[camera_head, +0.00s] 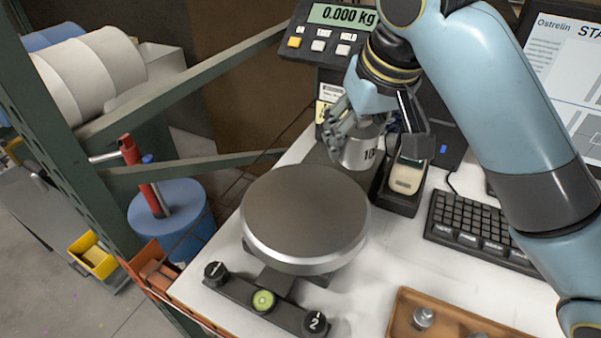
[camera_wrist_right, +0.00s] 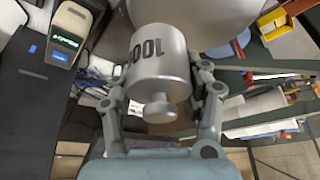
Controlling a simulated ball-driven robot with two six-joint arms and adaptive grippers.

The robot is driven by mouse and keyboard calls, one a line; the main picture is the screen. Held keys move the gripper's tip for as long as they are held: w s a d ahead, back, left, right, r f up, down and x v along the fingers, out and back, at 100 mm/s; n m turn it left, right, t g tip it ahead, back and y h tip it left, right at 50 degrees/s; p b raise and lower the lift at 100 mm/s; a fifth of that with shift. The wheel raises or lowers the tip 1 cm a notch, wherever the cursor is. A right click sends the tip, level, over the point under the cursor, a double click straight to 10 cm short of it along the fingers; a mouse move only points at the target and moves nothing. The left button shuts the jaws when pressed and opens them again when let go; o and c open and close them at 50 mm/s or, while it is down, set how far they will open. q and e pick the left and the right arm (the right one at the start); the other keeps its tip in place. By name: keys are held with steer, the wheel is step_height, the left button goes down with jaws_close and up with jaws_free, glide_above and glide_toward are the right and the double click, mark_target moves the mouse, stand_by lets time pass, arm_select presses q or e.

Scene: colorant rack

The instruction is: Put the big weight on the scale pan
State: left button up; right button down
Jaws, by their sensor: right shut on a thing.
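The big weight (camera_head: 361,153) is a silver cylinder with a knob and dark numbering. My right gripper (camera_head: 374,128) is shut around it, behind the scale pan and slightly right of it. In the right wrist view the weight (camera_wrist_right: 160,72) sits between the two fingers of my gripper (camera_wrist_right: 162,98), its knob toward the camera. The scale pan (camera_head: 305,210) is a round, empty grey disc with a bright rim. The scale display (camera_head: 342,16) reads 0.000 kg. I cannot tell the weight's height above the table. My left gripper is not in view.
A handheld device in a dark stand (camera_head: 405,177) is close to the weight's right. A keyboard (camera_head: 480,228) and a brown tray (camera_head: 400,312) with small weights lie further right and in front. A green rack post (camera_head: 60,140) stands left.

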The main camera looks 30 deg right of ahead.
mark_target(280, 185)
steer(key=w+a+f, duration=0.2)
steer(key=w+a+f+p, duration=0.1)
steer(key=w+a+f, duration=0.1)
steer(key=w+a, duration=0.1)
steer(key=w+a+f, duration=0.2)
steer(key=w, duration=0.1)
steer(key=shift+w+a+f+p, duration=0.1)
steer(key=shift+w+a+p, duration=0.05)
steer(key=shift+a+p, duration=0.15)
steer(key=shift+w+f, duration=0.1)
steer(key=shift+f, duration=0.05)
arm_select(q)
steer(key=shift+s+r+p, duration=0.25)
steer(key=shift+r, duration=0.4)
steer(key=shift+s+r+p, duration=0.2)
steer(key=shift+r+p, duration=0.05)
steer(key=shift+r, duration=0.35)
arm_select(e)
steer(key=shift+f, duration=1.95)
steer(key=c, duration=0.6)
jaws_free()
steer(key=shift+f, duration=0.2)
